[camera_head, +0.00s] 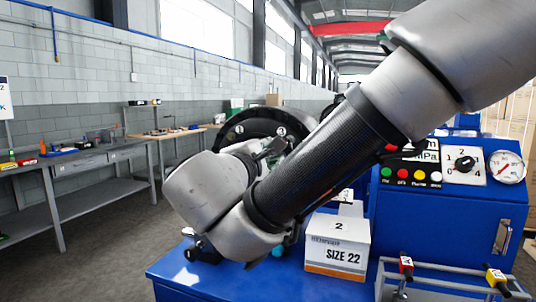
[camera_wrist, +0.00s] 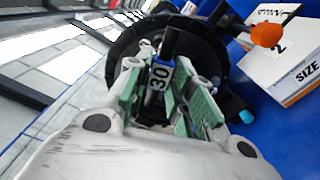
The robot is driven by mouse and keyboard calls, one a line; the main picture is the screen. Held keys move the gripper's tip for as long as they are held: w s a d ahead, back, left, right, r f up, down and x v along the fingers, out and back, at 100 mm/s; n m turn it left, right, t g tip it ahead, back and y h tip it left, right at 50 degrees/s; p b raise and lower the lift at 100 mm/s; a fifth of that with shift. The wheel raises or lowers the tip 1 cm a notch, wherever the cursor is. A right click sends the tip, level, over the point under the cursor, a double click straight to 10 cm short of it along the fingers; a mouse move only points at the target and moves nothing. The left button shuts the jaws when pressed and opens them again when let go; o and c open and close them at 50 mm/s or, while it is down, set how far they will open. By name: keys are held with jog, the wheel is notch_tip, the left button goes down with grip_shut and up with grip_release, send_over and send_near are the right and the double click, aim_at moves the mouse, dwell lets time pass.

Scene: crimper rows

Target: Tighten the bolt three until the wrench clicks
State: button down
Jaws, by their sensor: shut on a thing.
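My gripper (camera_wrist: 166,92) fills the lower part of the wrist view, its green-padded fingers shut on a dark tool marked 30, which I take for the wrench (camera_wrist: 160,78). The wrench's upper end reaches the black round flange (camera_wrist: 124,50) behind it. I cannot tell whether it sits on a bolt. The flange also shows in the head view (camera_head: 240,126), partly behind my arm, with small numbered marks on its face. My fingertips are hidden in the head view.
A white box marked SIZE 22 (camera_head: 338,246) stands on the blue bench (camera_head: 230,284), right of the flange. A blue control panel (camera_head: 450,210) with a gauge stands further right. Red and yellow tagged tools (camera_head: 405,264) rest on a front rack. A grey workbench (camera_head: 75,160) is at left.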

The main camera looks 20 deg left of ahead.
jog(key=shift+w+d+n, duration=0.1)
jog(key=shift+w+n, duration=1.2)
jog(key=shift+w, duration=0.55)
dwell(0.3)
jog(key=shift+w+d, duration=0.1)
jog(key=shift+w, duration=0.95)
dwell(1.0)
jog(key=m, duration=0.4)
jog(key=shift+m, duration=0.6)
